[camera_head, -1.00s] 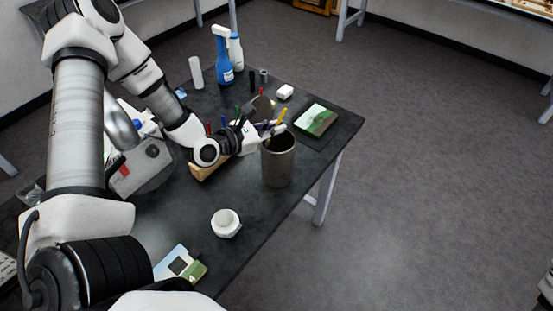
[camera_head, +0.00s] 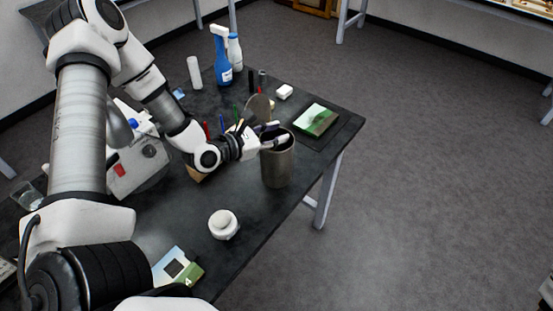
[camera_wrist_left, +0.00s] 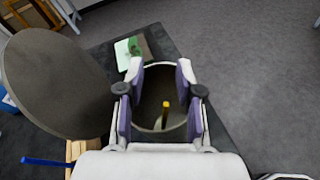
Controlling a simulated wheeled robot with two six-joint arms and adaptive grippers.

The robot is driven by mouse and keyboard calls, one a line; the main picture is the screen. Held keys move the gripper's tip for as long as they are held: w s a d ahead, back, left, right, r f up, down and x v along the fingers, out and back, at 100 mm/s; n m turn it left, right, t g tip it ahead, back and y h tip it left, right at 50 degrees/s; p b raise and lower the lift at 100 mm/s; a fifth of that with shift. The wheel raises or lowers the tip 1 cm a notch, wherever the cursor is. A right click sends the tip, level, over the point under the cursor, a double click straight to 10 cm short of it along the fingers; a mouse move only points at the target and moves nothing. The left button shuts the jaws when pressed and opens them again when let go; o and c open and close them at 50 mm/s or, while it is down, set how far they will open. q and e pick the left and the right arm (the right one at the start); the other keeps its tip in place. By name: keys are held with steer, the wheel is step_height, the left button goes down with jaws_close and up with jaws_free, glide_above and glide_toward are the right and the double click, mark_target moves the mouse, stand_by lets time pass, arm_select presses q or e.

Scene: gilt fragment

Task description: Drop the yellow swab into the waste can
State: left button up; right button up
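The waste can (camera_head: 278,168) is a tall grey-brown cylinder near the right edge of the dark table. My left gripper (camera_head: 274,136) is over its mouth. In the left wrist view the gripper (camera_wrist_left: 161,100) is open, its purple-lined fingers wide apart over the can's rim (camera_wrist_left: 150,66). The yellow swab (camera_wrist_left: 166,105) shows between the fingers, touching neither, and appears to be inside the can. The swab is hidden in the head view. My right gripper is not in view.
A wooden holder (camera_head: 196,175) with coloured sticks stands left of the can, partly behind my arm. A round grey disc (camera_wrist_left: 50,85) rises beside the gripper. A green-and-white card (camera_head: 316,119) lies behind the can. A white jar (camera_head: 223,224) stands in front.

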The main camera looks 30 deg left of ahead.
arm_select(q)
step_height(320, 180, up, 9)
steer(key=shift+r, duration=0.2)
steer(key=shift+s+d, duration=0.1)
stand_by(0.4)
